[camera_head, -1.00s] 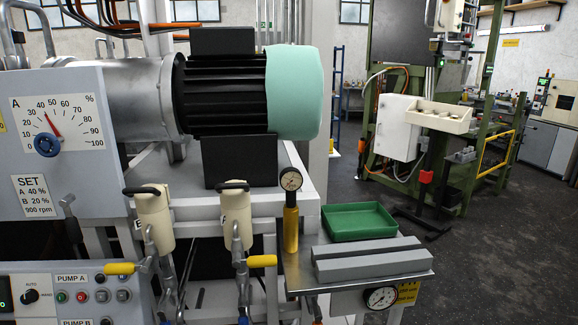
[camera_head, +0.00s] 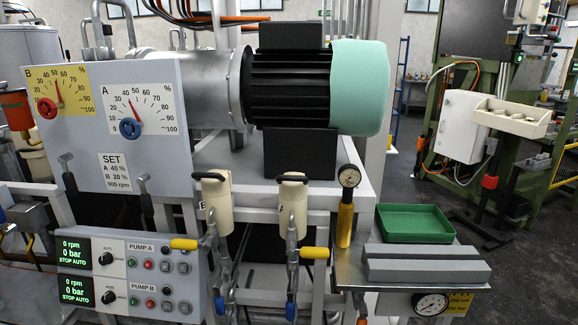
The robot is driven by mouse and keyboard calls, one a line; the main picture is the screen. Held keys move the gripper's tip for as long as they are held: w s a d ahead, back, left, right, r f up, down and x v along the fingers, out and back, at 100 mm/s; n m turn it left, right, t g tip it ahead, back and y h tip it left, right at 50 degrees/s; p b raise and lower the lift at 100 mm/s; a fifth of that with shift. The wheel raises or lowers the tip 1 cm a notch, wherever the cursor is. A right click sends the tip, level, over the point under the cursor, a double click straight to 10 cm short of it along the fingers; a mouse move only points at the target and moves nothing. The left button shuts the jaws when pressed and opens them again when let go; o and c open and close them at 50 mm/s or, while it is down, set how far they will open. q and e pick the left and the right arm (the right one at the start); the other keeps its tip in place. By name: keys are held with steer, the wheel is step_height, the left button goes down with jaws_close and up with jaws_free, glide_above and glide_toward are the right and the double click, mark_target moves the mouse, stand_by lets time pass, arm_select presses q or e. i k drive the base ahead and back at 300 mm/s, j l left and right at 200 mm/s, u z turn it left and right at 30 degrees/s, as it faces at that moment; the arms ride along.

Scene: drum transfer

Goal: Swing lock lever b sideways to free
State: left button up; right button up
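Neither of my grippers is in view, and nothing touches the levers.
The pump control box (camera_head: 128,275) sits below the levers. Two valves with yellow handles (camera_head: 184,244) (camera_head: 314,252) stand right of it. A green tray (camera_head: 415,222) and a grey block (camera_head: 425,262) are on the right shelf. The space before the panel looks clear.

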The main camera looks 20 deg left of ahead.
mark_target(69, 179)
steer(key=u, duration=1.45)
